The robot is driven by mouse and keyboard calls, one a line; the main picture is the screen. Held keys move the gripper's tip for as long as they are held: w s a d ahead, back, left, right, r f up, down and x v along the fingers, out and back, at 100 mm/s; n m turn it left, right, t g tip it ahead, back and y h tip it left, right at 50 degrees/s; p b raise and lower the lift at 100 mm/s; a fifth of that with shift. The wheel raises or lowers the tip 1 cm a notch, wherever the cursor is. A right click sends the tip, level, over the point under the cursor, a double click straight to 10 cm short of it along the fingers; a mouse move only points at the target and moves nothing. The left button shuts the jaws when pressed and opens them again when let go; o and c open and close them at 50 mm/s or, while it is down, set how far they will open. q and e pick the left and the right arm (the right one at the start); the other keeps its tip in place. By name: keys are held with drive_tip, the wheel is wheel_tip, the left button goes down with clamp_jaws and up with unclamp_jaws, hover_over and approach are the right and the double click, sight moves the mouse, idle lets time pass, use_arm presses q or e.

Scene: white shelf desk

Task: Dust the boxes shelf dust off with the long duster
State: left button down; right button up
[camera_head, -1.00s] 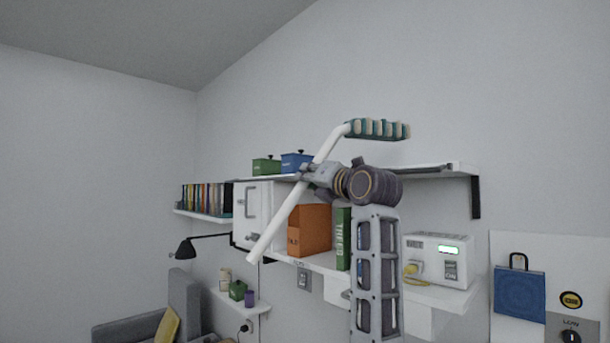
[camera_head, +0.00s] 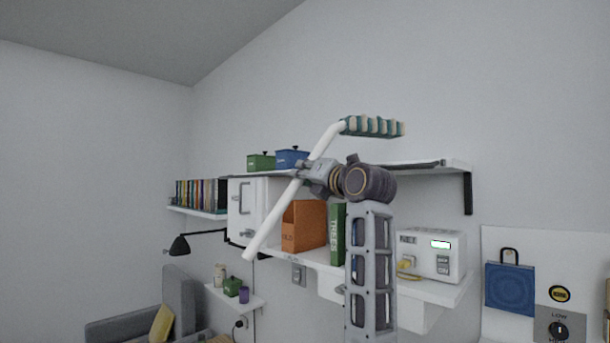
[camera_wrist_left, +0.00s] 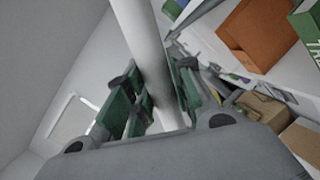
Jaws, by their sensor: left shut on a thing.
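The long duster has a white bent handle (camera_head: 270,222) and a teal and cream striped head (camera_head: 372,126). My left gripper (camera_head: 304,174) is shut around the handle at about its middle. The handle runs between the green finger pads in the left wrist view (camera_wrist_left: 146,45). The duster head is raised above the upper shelf (camera_head: 420,166) and looks apart from it. A green box (camera_head: 261,162) and a blue box (camera_head: 291,159) stand on that shelf, left of the arm. I cannot make out dust. My right gripper is not in view.
A white cabinet (camera_head: 245,212), an orange file box (camera_head: 304,226) and a green book (camera_head: 337,234) stand on the shelf below. A white device (camera_head: 432,254) is at the right. A black lamp (camera_head: 180,245) juts out at the left.

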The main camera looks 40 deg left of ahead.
use_arm(q)
drive_tip(key=shift+f, duration=0.2)
drive_tip(key=shift+f+b, duration=2.2)
drive_tip(key=shift+f, duration=0.65)
drive_tip(key=shift+f+b, duration=0.8)
drive_tip(key=shift+f, duration=0.3)
drive_tip(key=shift+s, duration=0.1)
drive_tip(key=shift+s+r, duration=0.1)
drive_tip(key=shift+s, duration=0.7)
drive_tip(key=shift+w, duration=0.15)
drive_tip(key=shift+w, duration=0.75)
drive_tip(key=shift+s, duration=0.1)
